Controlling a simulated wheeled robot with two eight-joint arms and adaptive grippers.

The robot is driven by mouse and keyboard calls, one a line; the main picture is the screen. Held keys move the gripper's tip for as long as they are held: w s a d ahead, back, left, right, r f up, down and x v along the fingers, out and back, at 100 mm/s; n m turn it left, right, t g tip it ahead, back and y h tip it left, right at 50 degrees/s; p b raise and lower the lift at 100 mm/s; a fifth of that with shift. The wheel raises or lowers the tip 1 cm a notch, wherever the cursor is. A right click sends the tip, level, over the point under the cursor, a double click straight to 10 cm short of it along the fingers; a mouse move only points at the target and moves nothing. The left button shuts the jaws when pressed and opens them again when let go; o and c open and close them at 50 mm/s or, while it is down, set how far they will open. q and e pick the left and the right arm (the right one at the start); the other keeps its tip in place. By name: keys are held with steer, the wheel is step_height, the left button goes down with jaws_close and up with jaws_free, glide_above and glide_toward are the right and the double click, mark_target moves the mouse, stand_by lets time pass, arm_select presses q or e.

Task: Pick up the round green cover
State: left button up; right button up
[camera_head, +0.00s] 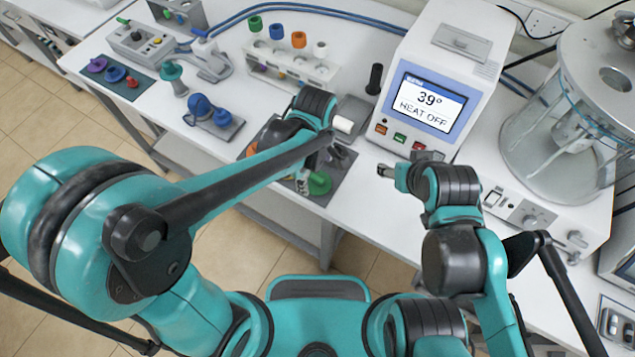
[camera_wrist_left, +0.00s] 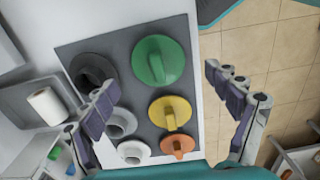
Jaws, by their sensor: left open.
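The round green cover (camera_wrist_left: 157,60) has a raised grip across its top and lies on a grey mat (camera_wrist_left: 72,47) at its upper right in the left wrist view. It also shows in the head view (camera_head: 320,184), beside my left gripper and partly hidden by it. My left gripper (camera_head: 318,168) is open over the mat. In the left wrist view its fingers (camera_wrist_left: 162,84) stand apart on either side of the covers, with nothing between them held. My right gripper (camera_head: 385,170) is above the bench by the heater; its jaw opening is too small to tell.
Yellow (camera_wrist_left: 170,113) and orange (camera_wrist_left: 178,144) covers lie below the green one, with dark, grey and white covers to the left. A white roll (camera_head: 343,124) lies behind the mat. The heater (camera_head: 448,65) stands to the right. The bench edge is close to the mat.

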mark_target(317, 178)
arm_select(q)
steer(key=f+b, duration=0.1)
steer(key=f, duration=0.2)
steer(key=shift+d+f, duration=0.2)
steer(key=c, duration=1.2)
steer(key=shift+r, duration=0.15)
